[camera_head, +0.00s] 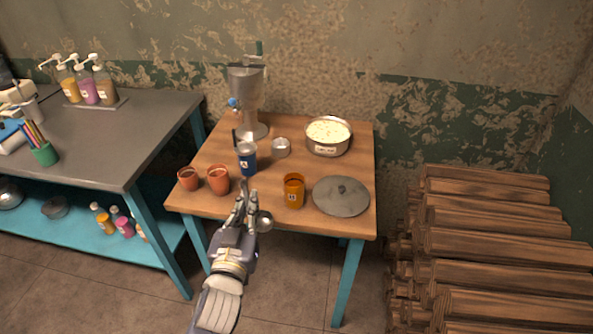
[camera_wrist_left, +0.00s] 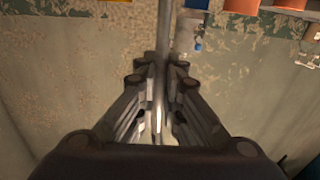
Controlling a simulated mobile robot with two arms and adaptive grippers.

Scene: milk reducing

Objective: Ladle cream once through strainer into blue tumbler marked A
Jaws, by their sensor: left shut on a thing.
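The blue tumbler (camera_head: 248,164) with a white label stands on the wooden table. A greyish piece covers its top and a thin dark handle rises beside it; I cannot tell whether this is the strainer. A metal pot (camera_head: 327,148) with a pale, creamy filling stands at the back right. My left gripper (camera_head: 243,198) is at the table's front edge, in front of the tumbler, shut on a thin metal handle (camera_wrist_left: 163,50). A small round metal bowl (camera_head: 264,221) beside its fingers looks like the ladle's bowl. My right gripper is not in view.
Terracotta cups (camera_head: 218,181) stand left of the tumbler. A metal separator (camera_head: 247,98) and a small metal dish (camera_head: 281,148) are behind. Stacked logs (camera_head: 480,235) fill the right floor.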

